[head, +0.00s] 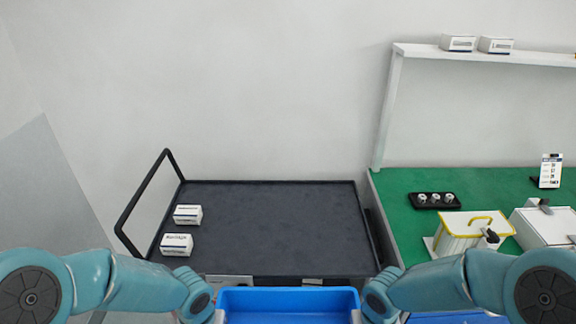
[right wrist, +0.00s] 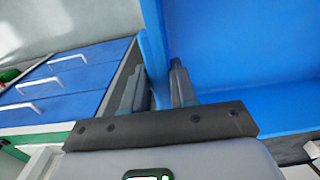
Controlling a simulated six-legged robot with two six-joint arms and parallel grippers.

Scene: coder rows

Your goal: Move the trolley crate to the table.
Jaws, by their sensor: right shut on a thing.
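The blue crate (head: 288,300) is at the bottom of the head view, between my two arms, in front of the trolley's dark deck (head: 275,225). Only its far part shows. In the right wrist view my right gripper (right wrist: 157,80) is shut on the wall of the blue crate (right wrist: 250,70), one finger on each side. My left gripper (head: 217,317) is at the crate's left side; its fingers are mostly cut off by the frame edge, so its grip cannot be told. The green-topped table (head: 395,215) is at the right.
Two small white boxes (head: 177,244) lie on the deck's left side, by a black handle (head: 145,200). The table bears a black tray with round parts (head: 433,200), a yellow-rimmed white container (head: 470,225) and a white case (head: 545,226). A shelf (head: 480,56) stands above. Blue drawers (right wrist: 65,80) show in the right wrist view.

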